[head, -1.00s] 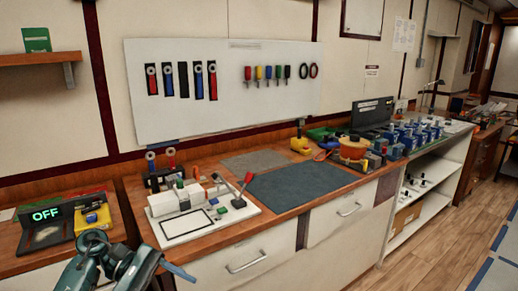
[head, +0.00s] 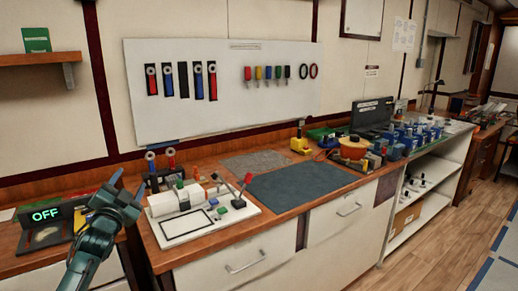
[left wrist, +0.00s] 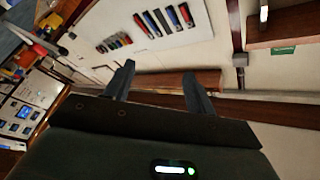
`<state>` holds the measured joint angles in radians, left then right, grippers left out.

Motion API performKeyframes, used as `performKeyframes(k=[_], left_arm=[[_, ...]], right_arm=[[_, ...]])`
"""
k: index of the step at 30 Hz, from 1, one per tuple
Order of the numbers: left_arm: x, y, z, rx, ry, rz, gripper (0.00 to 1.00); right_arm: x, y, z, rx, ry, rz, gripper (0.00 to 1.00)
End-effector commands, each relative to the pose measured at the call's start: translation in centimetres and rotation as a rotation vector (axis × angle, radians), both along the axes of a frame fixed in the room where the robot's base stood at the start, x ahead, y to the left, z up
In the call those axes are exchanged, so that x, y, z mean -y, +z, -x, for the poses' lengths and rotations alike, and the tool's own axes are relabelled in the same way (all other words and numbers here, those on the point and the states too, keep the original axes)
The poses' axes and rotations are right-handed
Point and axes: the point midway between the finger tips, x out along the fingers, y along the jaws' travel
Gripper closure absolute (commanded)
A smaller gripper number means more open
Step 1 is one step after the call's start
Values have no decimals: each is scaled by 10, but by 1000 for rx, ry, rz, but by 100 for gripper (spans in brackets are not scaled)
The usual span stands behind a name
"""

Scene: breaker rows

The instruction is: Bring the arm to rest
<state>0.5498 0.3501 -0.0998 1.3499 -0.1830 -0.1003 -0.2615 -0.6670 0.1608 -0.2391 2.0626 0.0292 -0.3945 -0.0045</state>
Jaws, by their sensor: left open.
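My left gripper (head: 128,188) is raised at the left of the head view, in front of the gap between the display unit and the white panel board. Its fingers point up and away from the bench. In the left wrist view its two fingers (left wrist: 158,84) stand well apart with nothing between them, so it is open and empty. The wall and shelf show beyond them. My left forearm hides part of the yellow item by the display. My right gripper is in neither view.
A display reading OFF (head: 46,215) stands at the far left. A white board with a lever and small parts (head: 205,220) lies right of my gripper on the wooden bench. A dark mat (head: 300,188) is bare. Tools hang on the wall panel (head: 225,110).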

Motion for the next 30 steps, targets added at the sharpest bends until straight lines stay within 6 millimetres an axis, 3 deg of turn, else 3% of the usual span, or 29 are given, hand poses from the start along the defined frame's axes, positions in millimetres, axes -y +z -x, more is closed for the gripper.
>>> performKeyframes(k=[6,14,17,20,24,27,30], left_arm=[[-13,-63,-1,-268,40,509,45],[44,-162,63,-407,-23,495,45],[70,-203,101,-477,-51,509,45],[99,-245,152,-558,-82,535,45],[141,-291,238,-681,-120,593,45],[166,-309,297,-757,-136,642,45],[182,-316,343,-815,-143,686,45]], right_arm=[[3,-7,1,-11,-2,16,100],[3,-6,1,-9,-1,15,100],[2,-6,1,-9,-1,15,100],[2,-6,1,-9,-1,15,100],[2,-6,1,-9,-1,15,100],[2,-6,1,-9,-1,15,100],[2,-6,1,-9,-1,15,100]])
